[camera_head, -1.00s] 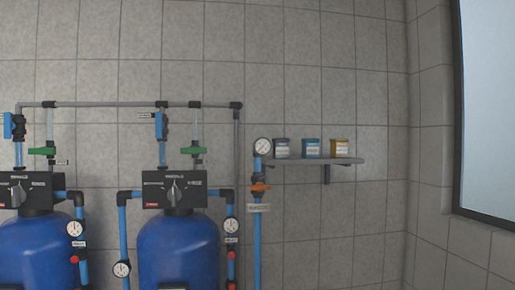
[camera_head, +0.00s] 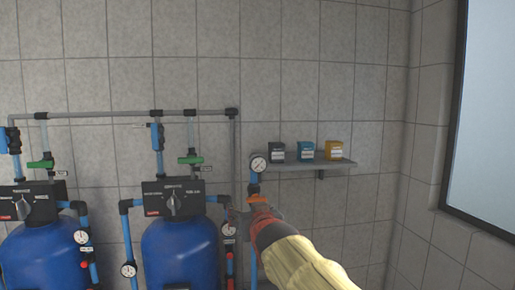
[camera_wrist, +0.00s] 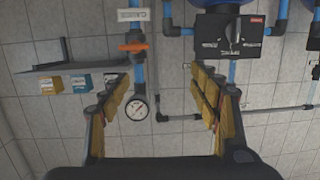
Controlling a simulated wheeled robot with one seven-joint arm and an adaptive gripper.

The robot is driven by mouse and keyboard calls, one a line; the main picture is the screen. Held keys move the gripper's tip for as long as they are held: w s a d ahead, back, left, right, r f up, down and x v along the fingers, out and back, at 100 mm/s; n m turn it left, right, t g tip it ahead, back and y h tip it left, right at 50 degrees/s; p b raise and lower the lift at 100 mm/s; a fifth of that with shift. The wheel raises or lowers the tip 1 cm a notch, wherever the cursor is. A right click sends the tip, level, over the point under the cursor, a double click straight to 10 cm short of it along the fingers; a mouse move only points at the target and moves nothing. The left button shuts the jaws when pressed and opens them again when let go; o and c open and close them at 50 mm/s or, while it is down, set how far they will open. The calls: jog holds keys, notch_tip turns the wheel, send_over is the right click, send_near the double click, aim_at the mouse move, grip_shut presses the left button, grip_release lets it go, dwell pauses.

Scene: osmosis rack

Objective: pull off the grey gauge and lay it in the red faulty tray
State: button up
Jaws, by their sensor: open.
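A round white-faced gauge (camera_head: 258,164) sits atop a blue pipe beside the wall shelf. In the wrist view, which is upside down, this gauge (camera_wrist: 136,109) shows between my open fingers, close to the left one. I cannot tell if it is the grey gauge; other similar gauges (camera_head: 81,237) (camera_head: 128,270) (camera_head: 229,229) are on the tank pipes. My gripper (camera_wrist: 162,85) is open and empty, apart from the gauge. No red tray is in view.
The wall shelf (camera_head: 340,164) holds grey (camera_head: 277,152), blue (camera_head: 305,151) and yellow (camera_head: 334,150) boxes. An orange valve (camera_wrist: 133,47) is on the gauge's pipe. Two blue tanks (camera_head: 180,250) stand at left. The wall right of the shelf is bare.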

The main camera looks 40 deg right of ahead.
jog(key=t+h+p, duration=0.1)
jog(key=h+p, duration=0.1)
jog(key=p, duration=0.1)
send_near(259, 165)
jog(key=w, duration=0.1)
jog(key=shift+w+d+f+m, duration=0.1)
jog(key=shift+d+m, duration=0.3)
jog(key=shift+x, duration=4.5)
jog(key=shift+b, duration=0.45)
jog(key=shift+c, duration=0.8)
jog(key=c, duration=1.4)
jog(key=shift+a, duration=0.1)
